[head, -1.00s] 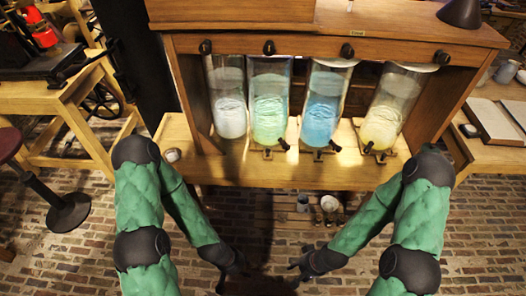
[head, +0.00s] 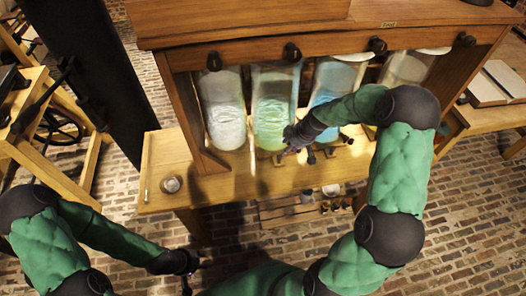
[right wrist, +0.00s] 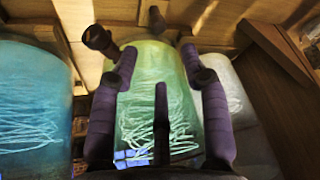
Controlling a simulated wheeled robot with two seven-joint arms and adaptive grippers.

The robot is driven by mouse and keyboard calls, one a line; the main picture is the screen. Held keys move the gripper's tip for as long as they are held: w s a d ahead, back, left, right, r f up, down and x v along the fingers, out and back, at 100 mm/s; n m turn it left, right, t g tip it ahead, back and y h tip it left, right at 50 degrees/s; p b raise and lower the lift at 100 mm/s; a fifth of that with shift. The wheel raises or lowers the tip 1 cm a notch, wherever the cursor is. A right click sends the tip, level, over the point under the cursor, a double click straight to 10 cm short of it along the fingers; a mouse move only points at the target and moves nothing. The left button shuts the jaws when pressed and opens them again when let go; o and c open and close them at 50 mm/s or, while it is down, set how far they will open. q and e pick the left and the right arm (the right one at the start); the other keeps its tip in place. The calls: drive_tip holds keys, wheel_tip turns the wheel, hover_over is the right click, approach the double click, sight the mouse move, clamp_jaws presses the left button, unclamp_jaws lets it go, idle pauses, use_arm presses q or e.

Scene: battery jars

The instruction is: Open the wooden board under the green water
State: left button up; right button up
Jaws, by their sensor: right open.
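The jar of green water (head: 271,105) stands second from the left in the wooden stand, between a clear jar and a blue one. It also fills the middle of the right wrist view (right wrist: 155,95). My right gripper (head: 290,142) is at the front of the green jar's lower part, its fingers open and apart with no object held. The board under this jar is largely hidden by the gripper in the head view. Dark knobs (right wrist: 98,38) show near the jar's end in the wrist view. My left gripper (head: 188,275) hangs low, away from the stand; its opening is unclear.
The clear jar (head: 222,110) is on the left; the blue jar (head: 338,80) and a pale jar (head: 408,68) are on the right, partly behind my right arm. A small round item (head: 171,185) lies on the ledge's left end. The left ledge is mostly free.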

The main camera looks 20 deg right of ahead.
sight(280, 156)
drive_tip(key=b+x, duration=0.2)
drive_tip(key=x, duration=0.8)
drive_tip(key=shift+f, duration=0.3)
clamp_jaws()
